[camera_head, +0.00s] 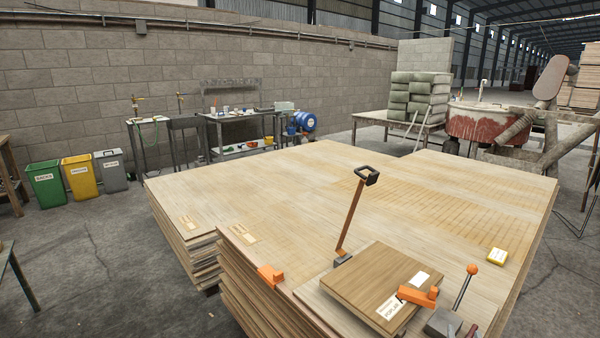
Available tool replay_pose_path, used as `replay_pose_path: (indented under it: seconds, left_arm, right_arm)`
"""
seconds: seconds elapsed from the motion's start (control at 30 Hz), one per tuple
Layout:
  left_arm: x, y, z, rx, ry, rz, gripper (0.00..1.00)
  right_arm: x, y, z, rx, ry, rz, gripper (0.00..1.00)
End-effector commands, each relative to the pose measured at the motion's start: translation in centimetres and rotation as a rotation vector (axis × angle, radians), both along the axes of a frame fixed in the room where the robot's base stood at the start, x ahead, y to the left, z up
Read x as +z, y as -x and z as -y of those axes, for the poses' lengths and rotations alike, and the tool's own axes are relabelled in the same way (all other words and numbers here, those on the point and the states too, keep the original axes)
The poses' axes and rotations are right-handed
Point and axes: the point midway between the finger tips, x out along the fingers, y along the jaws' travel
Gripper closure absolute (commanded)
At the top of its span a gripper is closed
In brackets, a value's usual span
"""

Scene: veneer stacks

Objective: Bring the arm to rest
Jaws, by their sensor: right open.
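Neither of my grippers can be made out in the head view, and no arm of mine shows clearly. Broad stacks of pale veneer sheets (300,200) fill the middle of the view. A smaller brown board (375,283) with white labels lies on the near stack. Beside it stands a tool with a brown shaft (350,217) and a black loop handle, tilted slightly right. One orange block (270,276) sits at the near stack's left edge, and another orange piece (417,296) lies on the brown board.
A grey-based lever with an orange ball (472,269) stands at the near right. Green, yellow and grey bins (112,170) stand at the left. The middle and far veneer surface is mostly clear.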

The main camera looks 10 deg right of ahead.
Motion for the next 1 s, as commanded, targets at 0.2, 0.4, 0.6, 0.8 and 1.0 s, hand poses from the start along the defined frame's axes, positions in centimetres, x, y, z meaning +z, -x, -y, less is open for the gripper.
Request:
replay_pose_path:
  seconds: [0.2, 0.4, 0.6, 0.8, 1.0]
  left_arm:
    - [0.0, 0.0, 0.0, 0.000, 0.000, 0.000, 0.55]
    - [0.0, 0.0, 0.0, 0.000, 0.000, 0.000, 0.55]
    - [0.0, 0.0, 0.0, 0.000, 0.000, 0.000, 0.55]
    - [0.0, 0.0, 0.0, 0.000, 0.000, 0.000, 0.55]
    - [0.0, 0.0, 0.0, 0.000, 0.000, 0.000, 0.55]
  right_arm:
    - [-2.9, 1.8, -3.6, 0.118, -0.045, -0.164, 0.55]
    - [-6.6, 5.5, -8.4, 0.256, -0.098, -0.393, 0.55]
    - [-10.0, 11.3, -13.0, 0.384, -0.140, -0.658, 0.55]
    - [-12.1, 17.8, -16.2, 0.474, -0.165, -0.898, 0.55]
    - [-13.0, 23.8, -18.2, 0.536, -0.174, -1.101, 0.55]
